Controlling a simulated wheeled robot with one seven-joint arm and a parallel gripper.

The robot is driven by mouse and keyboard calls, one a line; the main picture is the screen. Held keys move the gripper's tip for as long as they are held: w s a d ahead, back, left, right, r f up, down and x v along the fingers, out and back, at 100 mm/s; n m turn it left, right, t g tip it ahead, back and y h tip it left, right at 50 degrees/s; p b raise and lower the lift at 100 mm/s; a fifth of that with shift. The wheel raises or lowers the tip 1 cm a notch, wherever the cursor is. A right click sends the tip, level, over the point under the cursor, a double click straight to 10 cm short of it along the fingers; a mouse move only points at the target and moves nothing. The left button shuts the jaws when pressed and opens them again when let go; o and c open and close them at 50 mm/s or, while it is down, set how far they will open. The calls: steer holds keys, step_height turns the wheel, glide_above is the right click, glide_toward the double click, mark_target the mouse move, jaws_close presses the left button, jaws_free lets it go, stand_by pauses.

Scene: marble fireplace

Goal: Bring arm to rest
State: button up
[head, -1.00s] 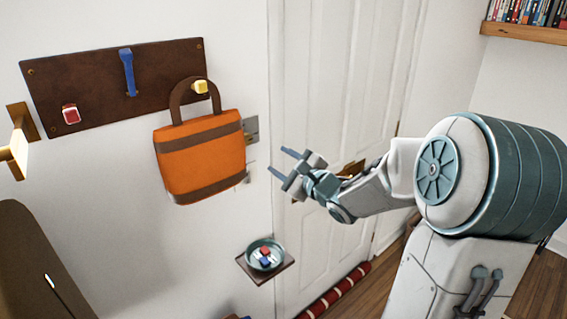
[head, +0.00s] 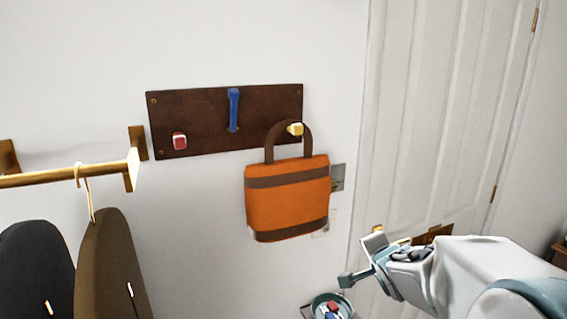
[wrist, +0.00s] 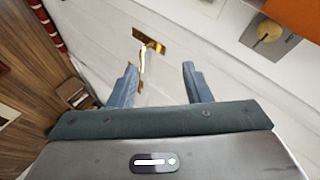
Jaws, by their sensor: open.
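My gripper (head: 359,260) is in the lower right of the head view, in front of the wall and the white door, to the right of and below the orange bag. In the wrist view its two blue-grey fingers (wrist: 157,84) stand apart with nothing between them. The arm reaches in from the lower right corner. The orange bag (head: 287,205) hangs by its brown handle from the yellow peg (head: 295,129) and is apart from my gripper.
A dark peg board (head: 205,125) carries a red peg (head: 179,141) and a blue strip (head: 233,110). A brass rail (head: 60,178) with hung garments is at left. A small dish (head: 330,305) sits below my gripper. The white door (head: 430,120) is behind the arm.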

steer(key=s+a+f+n+g+b, duration=0.1)
steer(key=s+a+f+n+g, duration=0.1)
steer(key=s+n, duration=0.5)
steer(key=s+a+f+n+g+y+b, duration=0.1)
steer(key=s+n+g, duration=0.5)
steer(key=s, duration=1)
step_height(320, 180, down, 2)
steer(key=a+b, duration=0.1)
steer(key=a, duration=0.2)
steer(key=shift+s+n, duration=0.3)
steer(key=shift+n, duration=0.1)
steer(key=shift+f, duration=0.1)
